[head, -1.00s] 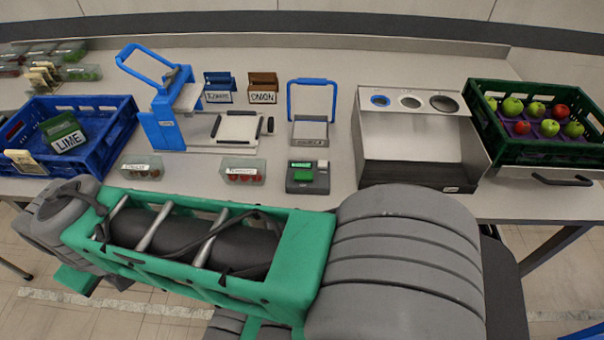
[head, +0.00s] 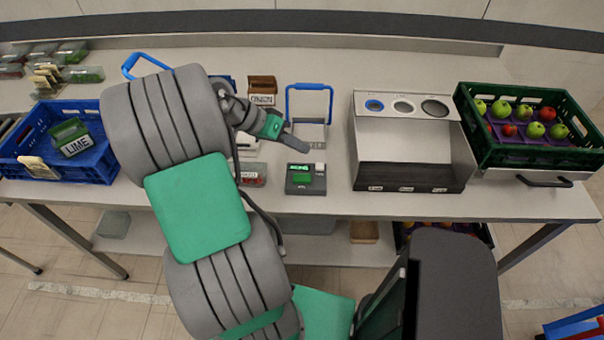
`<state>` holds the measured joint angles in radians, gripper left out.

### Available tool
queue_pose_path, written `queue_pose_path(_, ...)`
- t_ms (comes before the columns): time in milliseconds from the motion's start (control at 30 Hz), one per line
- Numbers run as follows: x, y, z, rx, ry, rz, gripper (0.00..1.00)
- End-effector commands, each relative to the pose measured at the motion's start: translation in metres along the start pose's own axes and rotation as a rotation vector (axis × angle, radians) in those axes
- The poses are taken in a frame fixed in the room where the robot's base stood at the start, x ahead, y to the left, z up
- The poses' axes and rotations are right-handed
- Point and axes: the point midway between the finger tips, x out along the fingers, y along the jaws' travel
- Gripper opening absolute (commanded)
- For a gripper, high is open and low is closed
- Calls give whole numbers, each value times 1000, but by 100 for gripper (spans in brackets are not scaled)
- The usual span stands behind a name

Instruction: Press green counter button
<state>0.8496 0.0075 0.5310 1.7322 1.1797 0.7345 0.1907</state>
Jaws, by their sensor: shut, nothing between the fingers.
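The counter (head: 306,187) is a small dark grey box on the table, near its front edge, right of the picture's middle-left. My gripper (head: 304,148) is shut and empty. It reaches in from the left, with its fingertips behind the counter and above the table. It looks apart from the button, though its exact height is hard to tell. My arm hides part of the table to the left.
A blue-handled device (head: 309,130) stands just behind my fingertips. A metal sorting box (head: 410,160) with three round holes is to the right, then a green crate (head: 515,160) of apples. A blue crate (head: 100,170) is at left. A small container (head: 252,176) sits left of the counter.

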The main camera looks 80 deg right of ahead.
Motion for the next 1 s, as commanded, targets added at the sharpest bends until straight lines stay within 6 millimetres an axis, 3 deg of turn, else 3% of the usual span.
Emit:
queue_pose_path(367,3,-4,3,-3,1,-3,0)
queue_pose_path(1000,59,-45,44,-4,2,-4,0)
